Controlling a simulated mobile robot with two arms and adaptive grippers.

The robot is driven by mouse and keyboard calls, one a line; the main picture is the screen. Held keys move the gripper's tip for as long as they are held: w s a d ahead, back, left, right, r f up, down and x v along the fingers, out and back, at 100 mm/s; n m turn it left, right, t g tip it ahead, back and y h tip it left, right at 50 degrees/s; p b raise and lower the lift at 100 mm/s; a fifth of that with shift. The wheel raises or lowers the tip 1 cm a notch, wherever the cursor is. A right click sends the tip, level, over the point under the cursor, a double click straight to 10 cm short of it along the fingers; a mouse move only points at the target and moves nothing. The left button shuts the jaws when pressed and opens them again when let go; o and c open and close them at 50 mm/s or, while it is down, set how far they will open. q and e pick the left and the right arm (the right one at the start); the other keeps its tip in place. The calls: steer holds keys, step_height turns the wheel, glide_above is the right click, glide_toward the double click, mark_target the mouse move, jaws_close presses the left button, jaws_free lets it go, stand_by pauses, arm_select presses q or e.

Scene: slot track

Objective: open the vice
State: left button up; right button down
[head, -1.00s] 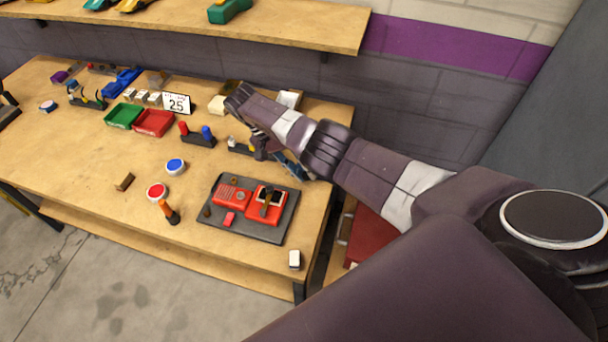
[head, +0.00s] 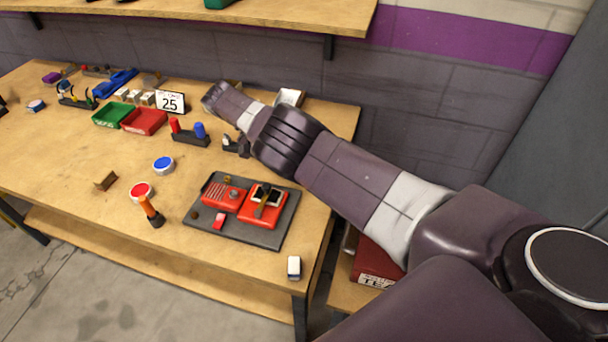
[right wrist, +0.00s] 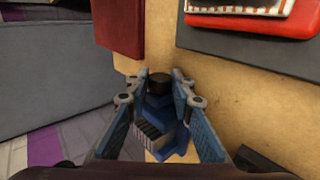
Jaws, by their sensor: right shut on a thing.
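The vice (right wrist: 178,143) shows in the right wrist view as a blue body with a grey ribbed part, low in the middle between my fingers. A round black knob (right wrist: 158,84) stands at its far end. My right gripper (right wrist: 160,77) has its fingertips closed in on both sides of this knob. How far the vice's jaws are apart cannot be told. In the head view my right arm reaches over the table's right end and hides the vice and the gripper. My left gripper is in neither view.
The table (head: 75,160) carries a dark tray (head: 275,232) with red parts, red (head: 143,121) and green (head: 113,115) bins, and red (head: 140,190) and blue (head: 163,165) buttons. A shelf (head: 270,14) runs above.

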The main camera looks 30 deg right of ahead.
steer(key=shift+a, duration=0.1)
steer(key=c, duration=1.7)
jaws_free()
steer(key=shift+r, duration=0.1)
